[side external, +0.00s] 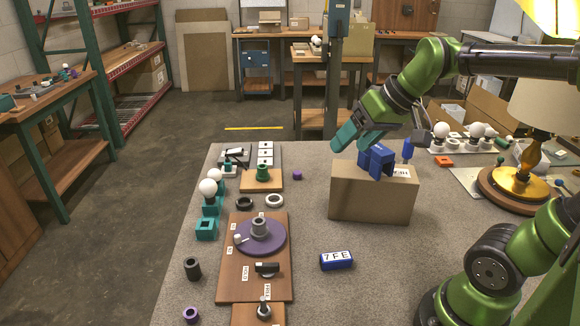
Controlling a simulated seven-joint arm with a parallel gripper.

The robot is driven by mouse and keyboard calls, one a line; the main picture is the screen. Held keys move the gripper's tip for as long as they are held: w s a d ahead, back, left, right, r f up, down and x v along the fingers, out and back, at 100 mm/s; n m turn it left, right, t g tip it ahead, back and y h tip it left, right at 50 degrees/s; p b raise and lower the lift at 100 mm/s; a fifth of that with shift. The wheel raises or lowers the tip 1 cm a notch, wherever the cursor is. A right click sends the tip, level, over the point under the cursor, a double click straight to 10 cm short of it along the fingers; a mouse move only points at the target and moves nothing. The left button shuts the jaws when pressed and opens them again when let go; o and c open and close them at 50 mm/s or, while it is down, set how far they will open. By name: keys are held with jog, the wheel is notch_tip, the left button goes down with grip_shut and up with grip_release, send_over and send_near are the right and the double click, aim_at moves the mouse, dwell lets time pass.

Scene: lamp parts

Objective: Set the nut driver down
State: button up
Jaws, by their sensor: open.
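A blue upright handle (407,150), which looks like the nut driver, stands at the right end of the cardboard box (350,200). Its lower end is hidden. A blue block-shaped holder (378,162) sits on top of the box, just left of the handle. My gripper (354,147) has teal fingers and is open, above the left part of the box and close to the blue holder. Nothing shows clearly between the fingers. I cannot tell whether a finger touches the holder.
A wooden board (228,279) with a purple disc (273,238) lies left of the box. A blue block marked 7FE (336,260) lies in front. A gold-based lamp (515,183) stands right. White bulbs (442,130) stand behind. The grey mat (400,260) has free room in front of the box.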

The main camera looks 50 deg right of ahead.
jog(key=s+a+f, duration=0.3)
jog(key=s+a, duration=0.3)
jog(key=shift+m+t+y, duration=0.3)
jog(key=shift+w, duration=0.1)
